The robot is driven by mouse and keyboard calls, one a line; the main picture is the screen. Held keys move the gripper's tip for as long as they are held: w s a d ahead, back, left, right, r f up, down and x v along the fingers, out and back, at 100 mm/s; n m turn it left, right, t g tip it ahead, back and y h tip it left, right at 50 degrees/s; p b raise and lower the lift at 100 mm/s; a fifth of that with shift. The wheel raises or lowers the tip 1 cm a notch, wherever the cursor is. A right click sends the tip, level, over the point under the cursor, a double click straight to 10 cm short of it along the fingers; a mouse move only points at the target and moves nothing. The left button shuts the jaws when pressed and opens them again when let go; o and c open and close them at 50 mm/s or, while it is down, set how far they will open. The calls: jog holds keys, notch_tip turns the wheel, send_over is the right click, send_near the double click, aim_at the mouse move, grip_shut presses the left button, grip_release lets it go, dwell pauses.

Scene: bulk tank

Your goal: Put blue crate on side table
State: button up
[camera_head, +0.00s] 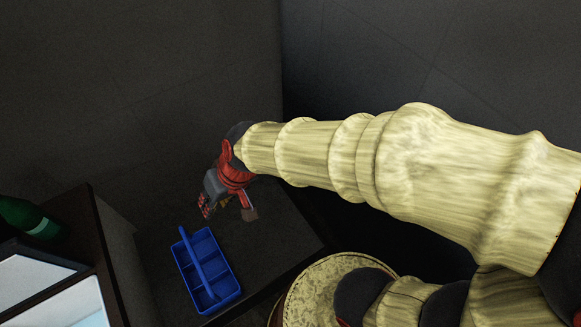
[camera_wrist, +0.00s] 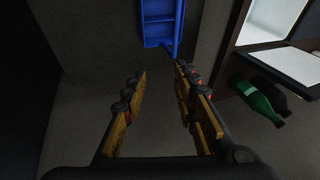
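The blue crate (camera_head: 197,265) is an open, divided box with a long central handle. It rests on a dark, low table top (camera_head: 275,240) in the corner, which looks like the side table. The crate also shows at the top of the wrist view (camera_wrist: 158,28), cut off by the frame edge. My gripper (camera_head: 228,210) is beyond the crate in the head view, apart from it. In the wrist view my gripper (camera_wrist: 163,78) is open, with nothing between its fingers and the crate past the right fingertip.
A taller dark cabinet (camera_head: 90,232) stands to the left, with a green bottle (camera_head: 30,219) and pale, framed panels (camera_head: 62,300) on it. Dark walls meet behind the table. A round, pale-rimmed object (camera_head: 320,290) is at the bottom. The table top right of the crate is clear.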

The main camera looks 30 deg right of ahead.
jog(key=s+d+r+t+h, duration=0.1)
jog(key=s+d+r, duration=0.1)
jog(key=d+r, duration=0.2)
jog(key=s+d+r+m+h, duration=0.1)
jog(key=s+d+r, duration=0.2)
jog(key=d, duration=0.5)
jog(key=s+d+r+t+h, duration=0.1)
jog(key=s+d+r+h, duration=0.1)
jog(key=d+r, duration=0.3)
jog(key=shift+s+d+r+t, duration=0.3)
jog(key=shift+s+d, duration=0.05)
jog(key=shift+d, duration=0.35)
jog(key=shift+a, duration=0.1)
